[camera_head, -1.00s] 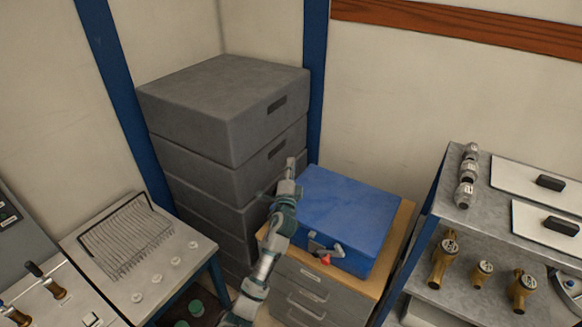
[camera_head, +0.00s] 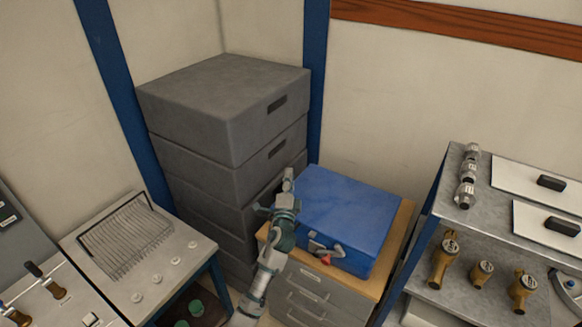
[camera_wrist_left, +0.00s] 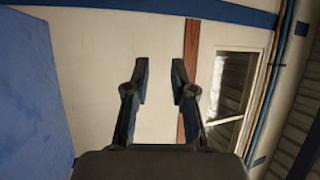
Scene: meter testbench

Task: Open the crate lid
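A blue crate (camera_head: 352,212) with a closed lid stands on a wood-topped drawer cabinet in the head view. Its front has metal latches and a small red part (camera_head: 326,259). My left gripper (camera_head: 288,178) is beside the crate's left edge, with its fingers pointing toward the back wall. Whether it touches the crate cannot be told. In the left wrist view my left gripper (camera_wrist_left: 159,82) is open, with nothing between its fingers. A blue surface (camera_wrist_left: 35,100), likely the crate, fills the left side of that view. My right gripper is not in view.
A tall stack of grey boxes (camera_head: 225,110) stands behind and left of my left gripper. A metal shelf (camera_head: 440,205) with brass meters is at the right. A bench with a wire rack (camera_head: 125,235) is at the left. The drawer cabinet (camera_head: 310,278) supports the crate.

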